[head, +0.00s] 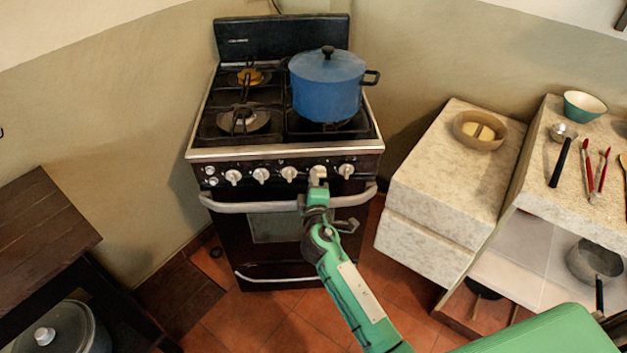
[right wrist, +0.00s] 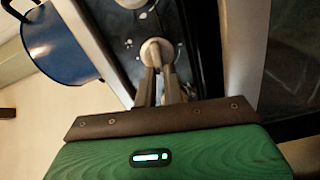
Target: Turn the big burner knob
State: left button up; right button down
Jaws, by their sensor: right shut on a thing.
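The black stove (head: 230,152) stands against the wall, with a row of several pale knobs along its front panel. My right gripper (head: 317,186) reaches up to the panel from below. Its fingers (right wrist: 160,84) are shut on a knob (right wrist: 156,50), the second from the right in the row; this knob (head: 318,172) is partly covered by the gripper in the head view. Another knob (head: 346,170) sits free just to its right, and one more (head: 289,173) to its left. The knob's pointer mark cannot be made out. My left gripper is not in view.
A blue lidded pot (head: 327,90) stands on the right burners. The oven handle bar (head: 250,206) runs below the knobs, close to my right gripper. A pale counter (head: 440,190) with a bowl (head: 480,131) stands right of the stove. A dark wooden table (head: 40,235) is at left.

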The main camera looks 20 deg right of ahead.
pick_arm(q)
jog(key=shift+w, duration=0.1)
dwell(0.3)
pick_arm(e)
jog(key=c, duration=1.5)
grip_release()
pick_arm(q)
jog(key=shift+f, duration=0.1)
